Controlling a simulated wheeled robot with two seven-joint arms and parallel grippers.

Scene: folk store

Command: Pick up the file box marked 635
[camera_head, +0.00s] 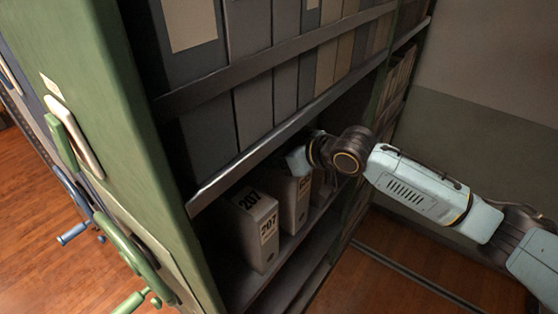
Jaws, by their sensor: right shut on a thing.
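My right arm comes in from the right, and its gripper (298,160) reaches into the lower shelf bay. It is shut on the upper part of a grey file box (290,214). That box stands upright behind the front one. Its label (304,188) is partly visible, but I cannot read the full number. The front file box (257,232) is marked 207 and stands nearer to the shelf's green end panel. The fingertips are partly hidden by the wrist and the shelf edge. My left gripper is not in view.
The shelf board edge (262,135) runs close above my gripper. Tall binders (212,137) fill the upper rows. A green end panel (100,110) with handles stands at left. Wooden floor (400,270) is clear at lower right, crossed by a rail.

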